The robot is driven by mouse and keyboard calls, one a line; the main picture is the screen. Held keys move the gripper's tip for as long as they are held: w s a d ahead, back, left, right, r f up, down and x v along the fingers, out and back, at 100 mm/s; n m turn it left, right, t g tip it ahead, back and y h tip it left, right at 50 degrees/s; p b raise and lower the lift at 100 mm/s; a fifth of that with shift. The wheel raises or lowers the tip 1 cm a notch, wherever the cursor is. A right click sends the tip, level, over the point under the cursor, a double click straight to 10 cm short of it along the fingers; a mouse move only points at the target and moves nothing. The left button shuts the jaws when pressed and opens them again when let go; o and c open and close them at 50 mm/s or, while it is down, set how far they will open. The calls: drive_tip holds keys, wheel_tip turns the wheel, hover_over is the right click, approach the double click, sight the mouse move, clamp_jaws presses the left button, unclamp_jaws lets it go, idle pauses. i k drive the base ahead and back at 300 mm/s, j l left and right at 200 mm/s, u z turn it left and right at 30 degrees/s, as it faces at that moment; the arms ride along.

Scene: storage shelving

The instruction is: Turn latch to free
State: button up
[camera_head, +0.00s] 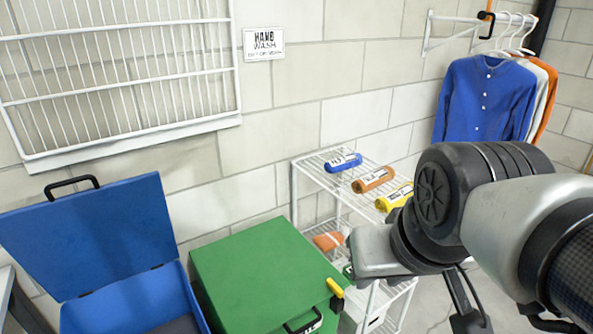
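A closed green box (250,262) stands at the lower middle of the head view. A latch with a yellow grip (335,287) and a dark base sits at its front right edge, with the yellow part slanting up and left. A black handle (303,324) is on the box's front, cut by the lower picture edge. My arm comes in from the right, and its wrist hangs to the right of the latch, apart from it in the picture. Dark parts below the wrist may belong to my gripper. Its fingertips cannot be made out.
A blue box (140,304) with its lid up stands left of the green box. A white wire shelf (312,168) behind holds blue, orange and yellow bottles. A white wire rack (120,75) is on the wall. Shirts (485,100) hang at the back right.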

sight(337, 290)
drive_tip(key=k+l+u, duration=0.15)
drive_tip(key=l+u, duration=0.15)
drive_tip(key=k+l+u, duration=0.2)
drive_tip(key=l+u, duration=0.15)
drive_tip(key=k+l+u, duration=0.1)
drive_tip(key=l+u, duration=0.35)
drive_tip(key=k+l+u, duration=0.2)
drive_tip(key=l+u, duration=0.3)
drive_tip(key=k+l+u, duration=0.35)
drive_tip(key=k+l, duration=1.05)
drive_tip(key=i+j+z, duration=0.1)
drive_tip(key=i, duration=0.45)
drive_tip(key=i+j+z, duration=0.15)
drive_tip(key=i, duration=0.4)
drive_tip(key=i+j+z, duration=0.1)
drive_tip(key=i+j, duration=0.2)
drive_tip(key=i, duration=0.2)
